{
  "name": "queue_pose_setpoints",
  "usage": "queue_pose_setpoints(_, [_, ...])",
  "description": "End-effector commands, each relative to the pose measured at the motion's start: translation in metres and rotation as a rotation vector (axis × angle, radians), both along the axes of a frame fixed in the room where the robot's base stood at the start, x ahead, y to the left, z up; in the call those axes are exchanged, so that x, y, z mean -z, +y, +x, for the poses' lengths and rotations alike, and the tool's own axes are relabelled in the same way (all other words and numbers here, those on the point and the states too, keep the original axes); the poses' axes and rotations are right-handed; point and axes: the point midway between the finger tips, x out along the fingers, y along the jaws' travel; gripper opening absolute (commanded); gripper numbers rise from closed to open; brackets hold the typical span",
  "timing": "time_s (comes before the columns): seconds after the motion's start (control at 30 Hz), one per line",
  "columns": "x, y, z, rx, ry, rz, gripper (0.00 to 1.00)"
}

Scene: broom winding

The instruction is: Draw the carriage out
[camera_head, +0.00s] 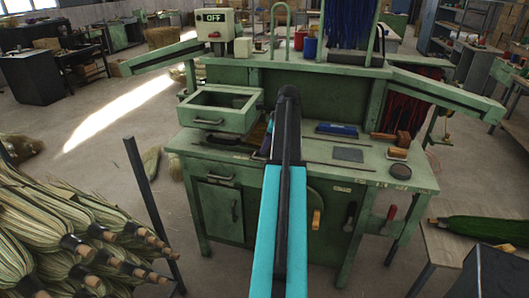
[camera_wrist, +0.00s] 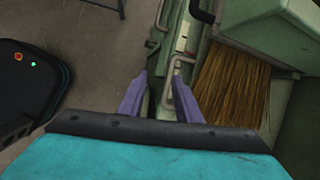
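My gripper (camera_wrist: 161,76) points along the front of the green bench, with its two purple fingers apart. Nothing shows clamped between them. A pale bent metal bar (camera_wrist: 178,62) like a handle lies by the right fingertip; I cannot tell whether they touch. Brown bristles (camera_wrist: 230,85) lie on the bench right of the fingers. I cannot tell for sure which part is the carriage. In the head view, my arm hides much of the bench's middle, and a bit of purple finger (camera_head: 266,145) shows beside it.
The green bench (camera_head: 260,166) bears an open-topped drawer box (camera_head: 219,110) with a front handle, a blue-topped block (camera_head: 337,130) and a wooden brush (camera_head: 391,137). Broom bundles (camera_head: 70,215) and a dark post (camera_head: 150,205) stand left. A side table (camera_head: 440,243) stands right.

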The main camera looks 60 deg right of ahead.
Motion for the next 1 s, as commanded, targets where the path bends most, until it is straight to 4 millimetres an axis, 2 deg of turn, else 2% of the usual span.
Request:
queue_pose_setpoints(0.03, [-0.016,-0.011,-0.009,0.034,-0.010,0.001,0.31])
queue_pose_setpoints(0.1, [-0.030,-0.019,-0.017,0.070,-0.020,0.005,0.31])
queue_pose_setpoints(0.27, [-0.043,-0.026,-0.026,0.107,-0.029,0.009,0.31])
queue_pose_setpoints(0.73, [-0.039,-0.026,-0.024,0.106,-0.028,0.010,0.31])
queue_pose_setpoints(1.0, [-0.022,-0.027,-0.016,0.105,-0.028,0.010,0.31])
